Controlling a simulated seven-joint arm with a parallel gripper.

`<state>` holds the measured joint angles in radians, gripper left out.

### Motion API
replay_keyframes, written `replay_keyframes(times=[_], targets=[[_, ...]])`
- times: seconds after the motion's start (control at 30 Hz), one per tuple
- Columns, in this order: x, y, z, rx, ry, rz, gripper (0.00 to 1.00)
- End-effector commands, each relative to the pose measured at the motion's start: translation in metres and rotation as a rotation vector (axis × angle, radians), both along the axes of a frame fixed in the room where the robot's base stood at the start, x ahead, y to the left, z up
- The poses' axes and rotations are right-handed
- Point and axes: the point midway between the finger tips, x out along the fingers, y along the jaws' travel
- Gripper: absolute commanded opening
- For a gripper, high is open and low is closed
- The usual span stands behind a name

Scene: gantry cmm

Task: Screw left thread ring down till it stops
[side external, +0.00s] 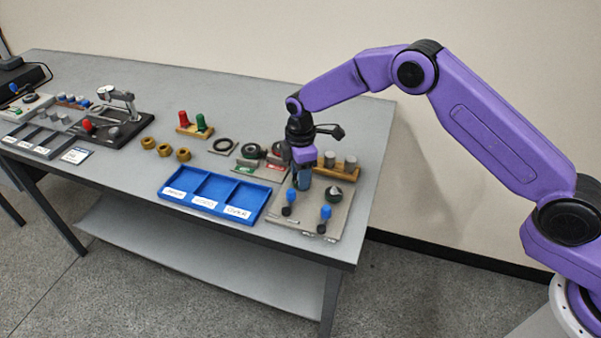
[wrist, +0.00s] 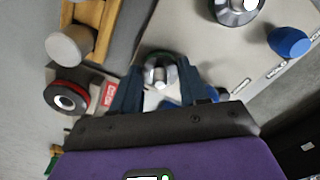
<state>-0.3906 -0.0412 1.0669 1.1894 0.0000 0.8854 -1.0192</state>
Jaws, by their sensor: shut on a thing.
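My gripper (side external: 304,184) is down over the left part of the grey gauge plate (side external: 310,222) at the table's right end. In the wrist view its dark blue fingers (wrist: 160,92) are closed around the left thread ring, beside a shiny metal threaded stud (wrist: 158,72). The fingers hide most of this ring, and how far down it sits cannot be told. The right thread ring (side external: 333,195), dark with a silver stud, stands apart on the same plate. It shows partly at the top of the wrist view (wrist: 237,10).
Blue-topped knobs (side external: 325,213) stand at the plate's front. A wooden rack (side external: 342,172) with grey cylinders is close behind my gripper. Ring gauges (side external: 251,151) on labelled plates and a blue three-part tray (side external: 222,192) lie to the left. Brass-coloured rings (side external: 165,150) sit farther left.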

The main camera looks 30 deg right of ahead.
Motion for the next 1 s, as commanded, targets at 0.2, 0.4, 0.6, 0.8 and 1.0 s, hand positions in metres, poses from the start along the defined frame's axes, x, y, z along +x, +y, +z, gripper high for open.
replay_keyframes(times=[0.2, 0.4, 0.6, 0.8, 1.0], targets=[[0.0001, 0.0, 0.0004, 0.0, 0.0, -0.044, 0.13], [0.0001, 0.0, 0.0005, 0.0, 0.0, -0.159, 0.13], [0.0003, -0.0002, 0.0008, 0.0, 0.0, -0.334, 0.13], [0.0004, -0.0002, 0.0011, 0.0, -0.001, -0.525, 0.13], [0.0005, -0.0002, 0.0016, 0.001, -0.001, -0.715, 0.14]])
